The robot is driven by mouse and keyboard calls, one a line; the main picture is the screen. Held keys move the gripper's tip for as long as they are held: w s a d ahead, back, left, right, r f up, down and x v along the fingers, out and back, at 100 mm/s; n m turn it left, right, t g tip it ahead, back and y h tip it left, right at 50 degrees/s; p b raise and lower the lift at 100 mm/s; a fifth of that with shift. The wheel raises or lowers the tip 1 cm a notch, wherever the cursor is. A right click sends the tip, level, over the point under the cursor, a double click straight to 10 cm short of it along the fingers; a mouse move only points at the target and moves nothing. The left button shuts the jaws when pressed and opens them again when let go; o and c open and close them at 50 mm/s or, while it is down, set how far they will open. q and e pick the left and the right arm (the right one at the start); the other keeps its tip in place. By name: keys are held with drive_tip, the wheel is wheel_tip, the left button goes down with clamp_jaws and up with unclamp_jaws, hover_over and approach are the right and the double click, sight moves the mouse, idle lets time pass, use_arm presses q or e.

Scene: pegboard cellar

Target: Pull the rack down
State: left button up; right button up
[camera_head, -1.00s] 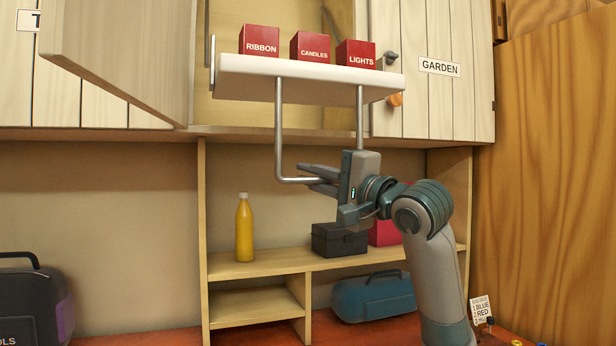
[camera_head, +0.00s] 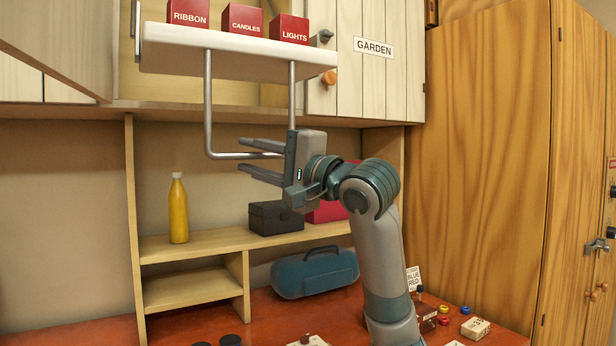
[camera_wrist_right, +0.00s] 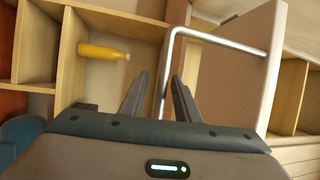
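The rack is a white shelf board (camera_head: 230,52) in the open upper cabinet, with a grey metal pull handle (camera_head: 208,105) hanging below it. Three red boxes, RIBBON (camera_head: 188,13), CANDLES (camera_head: 243,20) and LIGHTS (camera_head: 289,29), stand on it. My right gripper (camera_head: 262,158) is at the handle's lower bar, its fingers pointing left and spread apart. In the right wrist view, the bar (camera_wrist_right: 171,62) runs between the two open fingers (camera_wrist_right: 158,98), with gaps beside it. My left gripper is in neither view.
A yellow bottle (camera_head: 178,212), a black box (camera_head: 275,218) and a red box (camera_head: 330,210) stand on the lower shelf. A blue case (camera_head: 315,272) sits on the red worktop (camera_head: 265,310). The open cabinet door (camera_head: 70,35) is at upper left; a tall wooden cabinet (camera_head: 485,170) is at right.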

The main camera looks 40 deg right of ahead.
use_arm(q)
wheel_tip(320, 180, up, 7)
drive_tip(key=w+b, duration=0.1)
drive_tip(key=b, duration=0.1)
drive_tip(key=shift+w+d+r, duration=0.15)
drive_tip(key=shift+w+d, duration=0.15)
use_arm(e)
drive_tip(key=v, duration=1.4)
drive_tip(key=shift+s, duration=0.2)
